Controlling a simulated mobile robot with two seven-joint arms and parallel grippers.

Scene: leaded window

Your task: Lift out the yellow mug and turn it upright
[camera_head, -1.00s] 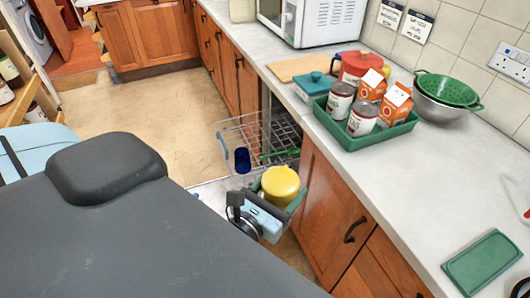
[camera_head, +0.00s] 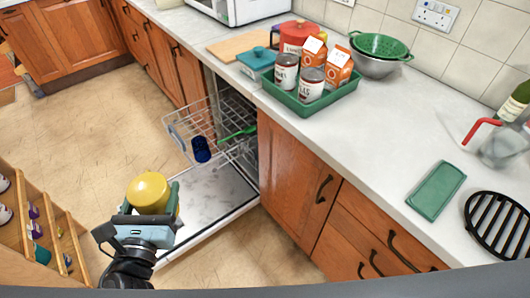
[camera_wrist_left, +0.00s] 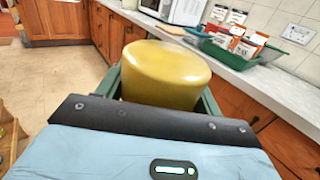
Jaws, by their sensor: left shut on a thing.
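The yellow mug (camera_head: 148,190) is between the green fingers of my left gripper (camera_head: 150,207), which is shut on it. The mug's smooth closed base faces up, so it is upside down; its rim and handle are hidden. The mug fills the middle of the left wrist view (camera_wrist_left: 165,78), with a green finger on either side. In the head view it appears in front of the open dishwasher door (camera_head: 212,185), left of the wire rack (camera_head: 190,128). My right gripper is not in view.
A dark blue cup (camera_head: 201,149) and a green utensil (camera_head: 238,133) remain in the rack. Counter between tray and cloth is clear.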

